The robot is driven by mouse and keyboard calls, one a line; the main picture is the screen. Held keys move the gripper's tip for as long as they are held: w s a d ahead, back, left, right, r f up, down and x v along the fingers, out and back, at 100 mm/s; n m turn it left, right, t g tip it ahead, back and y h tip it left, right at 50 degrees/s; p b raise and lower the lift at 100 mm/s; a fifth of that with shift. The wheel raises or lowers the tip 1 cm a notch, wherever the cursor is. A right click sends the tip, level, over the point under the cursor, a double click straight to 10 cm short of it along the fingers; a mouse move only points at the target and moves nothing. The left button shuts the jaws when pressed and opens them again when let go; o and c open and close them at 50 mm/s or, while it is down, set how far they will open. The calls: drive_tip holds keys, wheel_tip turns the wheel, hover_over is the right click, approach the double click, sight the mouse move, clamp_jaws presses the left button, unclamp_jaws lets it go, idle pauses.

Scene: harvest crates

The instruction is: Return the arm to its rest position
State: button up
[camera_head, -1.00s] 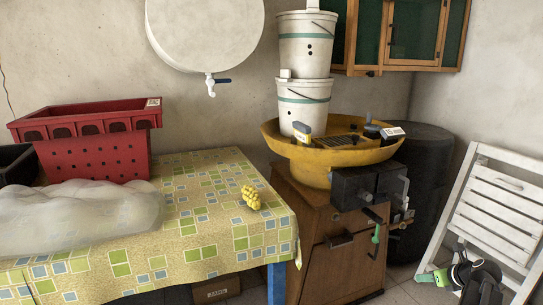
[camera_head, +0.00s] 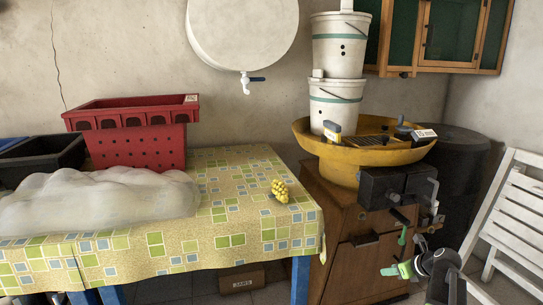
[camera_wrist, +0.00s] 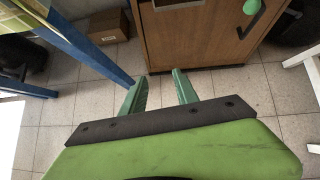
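My gripper (camera_wrist: 160,92) shows in the wrist view with its two green fingers apart and nothing between them. It hangs over the tiled floor in front of the wooden cabinet (camera_wrist: 205,45). In the head view part of my arm (camera_head: 432,268), with a bright green piece, shows at the lower right, beside the cabinet (camera_head: 352,262) and to the right of the table.
The table (camera_head: 240,225) with a patterned cloth holds a yellow grape bunch (camera_head: 280,191), a red crate (camera_head: 135,148) and a translucent bag (camera_head: 95,205). A white folding chair (camera_head: 515,210) leans at the right. Floor (camera_wrist: 60,125) is open below my gripper.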

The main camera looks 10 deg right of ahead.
drive_tip(key=w+a+f+n+g+y, duration=0.1)
drive_tip(key=w+a+n, duration=0.3)
drive_tip(key=a, duration=1)
drive_tip(key=s+a+f+n+g, duration=0.2)
drive_tip(key=a+n, duration=0.4)
drive_tip(key=a, duration=0.3)
drive_tip(key=s+a+f+n+g, duration=0.1)
drive_tip(key=s+a+n+g, duration=0.1)
drive_tip(key=a+n, duration=0.6)
drive_tip(key=s+a+f+n+g, duration=0.2)
drive_tip(key=s+a+n, duration=0.15)
drive_tip(key=a, duration=0.75)
drive_tip(key=s+d+n+g+h, duration=0.25)
drive_tip(key=s+d+n, duration=0.2)
drive_tip(key=n, duration=0.75)
wheel_tip(320, 180, up, 33)
drive_tip(key=a+p, duration=0.1)
drive_tip(key=p, duration=3.2)
drive_tip(key=shift+t+p, duration=0.4)
drive_tip(key=shift+t, duration=0.05)
